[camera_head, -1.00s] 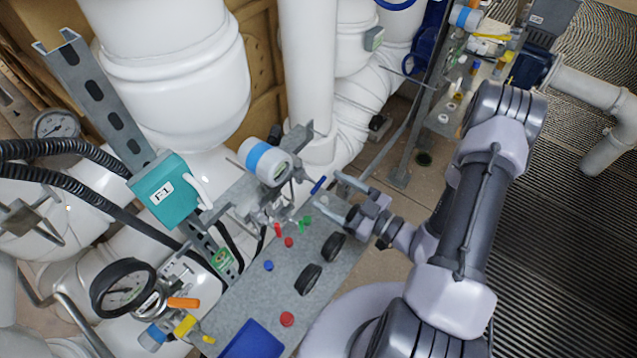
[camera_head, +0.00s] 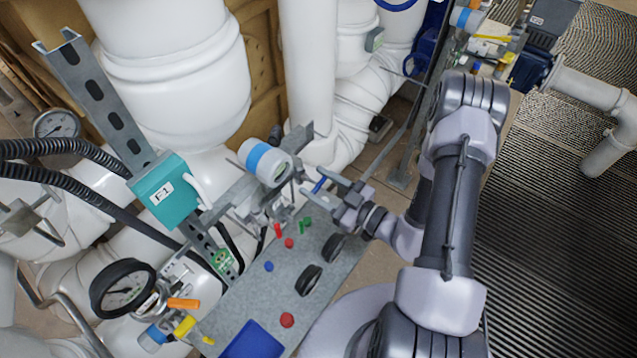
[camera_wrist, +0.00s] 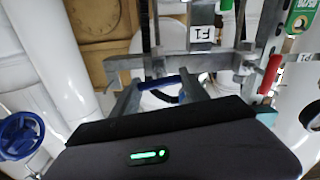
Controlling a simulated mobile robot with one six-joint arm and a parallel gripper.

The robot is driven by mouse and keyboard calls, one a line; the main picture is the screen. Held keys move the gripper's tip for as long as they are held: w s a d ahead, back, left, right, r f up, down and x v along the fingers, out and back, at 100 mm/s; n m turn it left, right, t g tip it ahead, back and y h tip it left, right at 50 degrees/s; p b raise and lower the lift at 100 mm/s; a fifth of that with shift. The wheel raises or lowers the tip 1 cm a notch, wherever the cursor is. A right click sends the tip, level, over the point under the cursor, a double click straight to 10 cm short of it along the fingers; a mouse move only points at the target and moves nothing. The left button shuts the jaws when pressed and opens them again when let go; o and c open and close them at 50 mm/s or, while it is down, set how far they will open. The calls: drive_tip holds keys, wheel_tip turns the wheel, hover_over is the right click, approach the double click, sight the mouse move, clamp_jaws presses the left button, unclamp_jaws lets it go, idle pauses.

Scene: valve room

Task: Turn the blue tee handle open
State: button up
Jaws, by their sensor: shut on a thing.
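The blue tee handle (camera_head: 320,185) is a short blue bar on the metal pipework above the grey bench. In the wrist view the blue bar (camera_wrist: 160,82) lies crosswise and spans the space between my two fingers. My gripper (camera_head: 319,179) comes in from the right, with one finger at each end of the bar. It also shows in the wrist view (camera_wrist: 159,84), shut on the handle along its length. The fingers partly hide the bar's ends and the valve stem behind it.
A grey bench plate (camera_head: 250,310) holds black wheels (camera_head: 309,280), small red, blue and green pieces and a blue tray (camera_head: 252,341). A red handle (camera_wrist: 269,74) stands right of my gripper in the wrist view. White pipes (camera_head: 307,70) rise behind.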

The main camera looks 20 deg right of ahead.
drive_tip(key=n, duration=0.3)
drive_tip(key=shift+a+n, duration=0.1)
drive_tip(key=shift+n, duration=0.3)
drive_tip(key=n, duration=0.4)
drive_tip(key=shift+s+f+n, duration=0.1)
drive_tip(key=shift+f+n, duration=0.05)
drive_tip(key=shift+n, duration=0.15)
drive_tip(key=n+b, duration=0.1)
drive_tip(key=n, duration=0.3)
drive_tip(key=shift+a+f, duration=0.1)
drive_tip(key=shift+n+b, duration=0.55)
drive_tip(key=shift+n, duration=1.45)
drive_tip(key=o, duration=1.4)
